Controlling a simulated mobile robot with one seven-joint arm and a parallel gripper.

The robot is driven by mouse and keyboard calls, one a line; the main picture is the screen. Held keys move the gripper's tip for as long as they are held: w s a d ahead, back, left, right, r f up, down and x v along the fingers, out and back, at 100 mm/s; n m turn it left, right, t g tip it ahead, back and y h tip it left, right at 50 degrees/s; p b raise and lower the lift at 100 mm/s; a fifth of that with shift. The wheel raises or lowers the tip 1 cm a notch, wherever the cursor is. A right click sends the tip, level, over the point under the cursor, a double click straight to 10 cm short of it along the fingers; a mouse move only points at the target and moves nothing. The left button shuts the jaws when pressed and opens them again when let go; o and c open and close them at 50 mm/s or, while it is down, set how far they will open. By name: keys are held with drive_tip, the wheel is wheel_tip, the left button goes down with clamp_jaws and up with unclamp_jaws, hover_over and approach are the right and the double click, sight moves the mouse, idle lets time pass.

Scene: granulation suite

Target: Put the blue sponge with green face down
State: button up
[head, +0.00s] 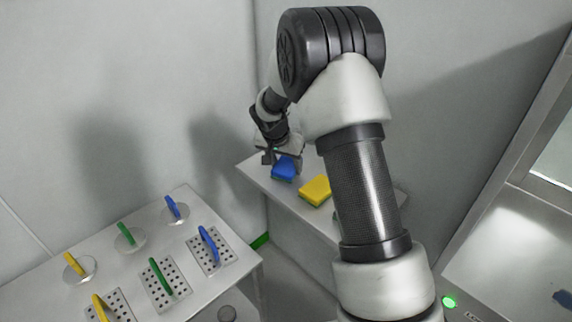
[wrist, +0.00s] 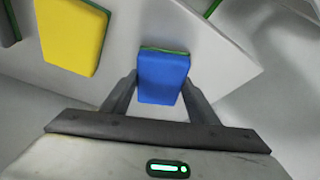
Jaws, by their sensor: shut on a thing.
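The blue sponge with a green face (head: 284,168) is at the far end of a narrow white shelf (head: 252,172) in the head view. In the wrist view the blue sponge (wrist: 163,78) sits between my two fingers, with a thin green edge at its far side. My gripper (wrist: 160,88) is shut on it; the gripper also shows in the head view (head: 282,155). The sponge is at or just above the shelf surface; I cannot tell whether it touches.
A yellow sponge with a green face (head: 315,190) lies on the shelf nearby, also in the wrist view (wrist: 72,36). A white table (head: 190,250) at left carries several yellow, green and blue handled items. A wall stands behind the shelf.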

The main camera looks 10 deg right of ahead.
drive_tip(key=shift+f, duration=0.15)
drive_tip(key=o, duration=1)
